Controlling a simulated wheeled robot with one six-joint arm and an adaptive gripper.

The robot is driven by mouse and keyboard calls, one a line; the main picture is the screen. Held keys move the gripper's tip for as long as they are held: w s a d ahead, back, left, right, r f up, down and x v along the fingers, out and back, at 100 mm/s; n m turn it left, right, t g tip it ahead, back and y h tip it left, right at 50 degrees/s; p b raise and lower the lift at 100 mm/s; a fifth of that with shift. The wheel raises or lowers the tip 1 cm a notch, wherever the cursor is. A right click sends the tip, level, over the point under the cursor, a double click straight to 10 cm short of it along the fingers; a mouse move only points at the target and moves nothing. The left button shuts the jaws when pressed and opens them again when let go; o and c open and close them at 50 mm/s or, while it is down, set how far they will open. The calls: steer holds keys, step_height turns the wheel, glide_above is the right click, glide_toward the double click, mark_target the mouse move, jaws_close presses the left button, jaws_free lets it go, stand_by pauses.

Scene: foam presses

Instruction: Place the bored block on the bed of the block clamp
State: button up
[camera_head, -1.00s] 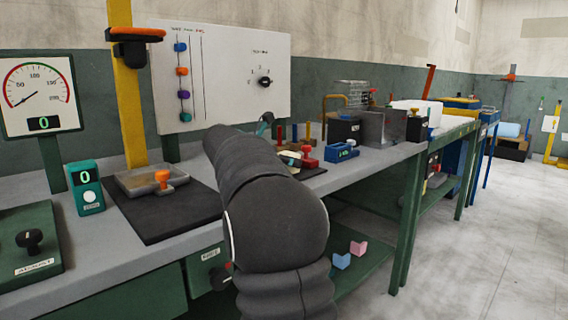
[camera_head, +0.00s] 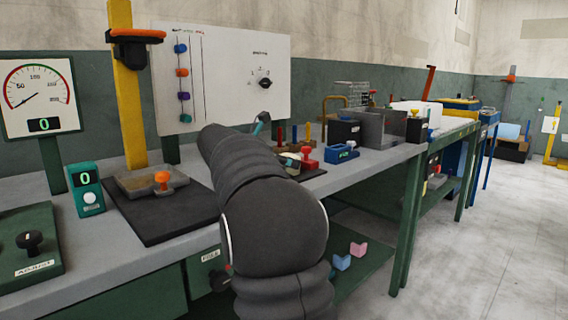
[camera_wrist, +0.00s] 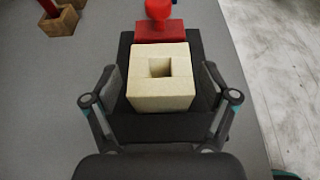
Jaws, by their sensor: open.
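The bored block is a cream cube (camera_wrist: 162,103) with a square hole in its top. In the wrist view it sits on a black base (camera_wrist: 150,127), in front of a red block with a round red knob (camera_wrist: 160,32). My gripper (camera_wrist: 161,72) is open, with one finger on each side of the cube. Whether the fingers touch it is hard to tell. In the head view the cube (camera_head: 289,160) shows small, partly hidden by my arm, beside the red-knobbed piece (camera_head: 307,156). I cannot tell for sure which fixture is the block clamp.
A blue device (camera_head: 342,153) and a grey metal box (camera_head: 380,128) stand further along the bench. A wooden block with a red peg (camera_wrist: 60,20) is at upper left in the wrist view. A tray with an orange-knobbed tool (camera_head: 162,182) lies left of my arm.

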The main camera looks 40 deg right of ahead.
steer(key=v, duration=1)
steer(key=shift+a+r, duration=0.2)
steer(key=shift+a, duration=0.1)
steer(key=shift+d, duration=0.1)
